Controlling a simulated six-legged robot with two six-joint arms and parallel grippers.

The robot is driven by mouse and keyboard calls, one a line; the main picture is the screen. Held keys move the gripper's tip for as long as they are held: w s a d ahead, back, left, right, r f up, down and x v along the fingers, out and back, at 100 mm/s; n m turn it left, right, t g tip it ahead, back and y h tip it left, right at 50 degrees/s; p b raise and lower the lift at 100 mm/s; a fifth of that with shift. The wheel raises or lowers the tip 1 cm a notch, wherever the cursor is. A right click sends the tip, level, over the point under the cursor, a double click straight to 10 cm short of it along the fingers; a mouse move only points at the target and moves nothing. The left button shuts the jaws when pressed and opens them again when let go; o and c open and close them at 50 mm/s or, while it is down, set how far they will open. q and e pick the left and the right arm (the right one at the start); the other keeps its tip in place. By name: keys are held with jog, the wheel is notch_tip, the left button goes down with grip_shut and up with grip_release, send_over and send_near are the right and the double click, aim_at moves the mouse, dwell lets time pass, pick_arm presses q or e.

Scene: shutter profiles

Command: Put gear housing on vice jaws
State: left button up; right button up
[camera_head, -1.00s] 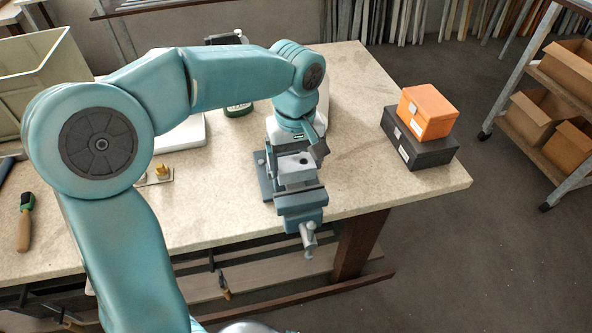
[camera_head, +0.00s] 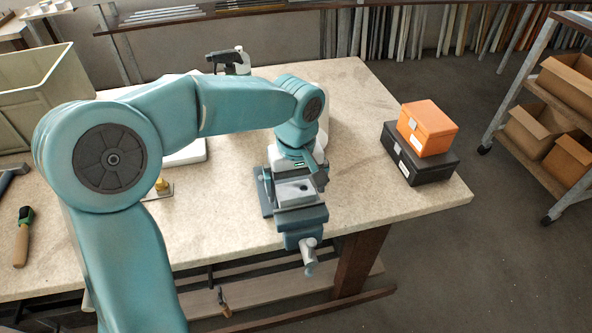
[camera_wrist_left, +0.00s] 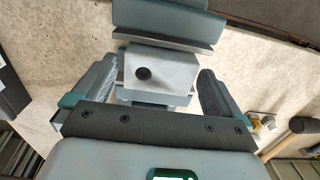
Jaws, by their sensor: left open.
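The gear housing (camera_head: 288,192) is a light grey block with a dark round hole, sitting on top of the blue-grey vice (camera_head: 304,216) near the table's front edge. In the left wrist view the housing (camera_wrist_left: 172,76) lies level across the vice jaws (camera_wrist_left: 165,37). My left gripper (camera_wrist_left: 160,72) is open, with one dark finger on each side of the housing and a visible gap to each. In the head view my left gripper (camera_head: 303,168) is just behind the housing, partly hidden by its own wrist. My right gripper is not in view.
An orange box (camera_head: 428,128) rests on a black box (camera_head: 418,160) at the table's right. A spray bottle (camera_head: 240,62) stands behind my arm.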

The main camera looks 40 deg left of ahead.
aim_at(296, 190)
pick_arm(q)
notch_tip(296, 190, up, 12)
jog(key=p, duration=0.1)
jog(key=shift+f, duration=0.15)
dwell(0.4)
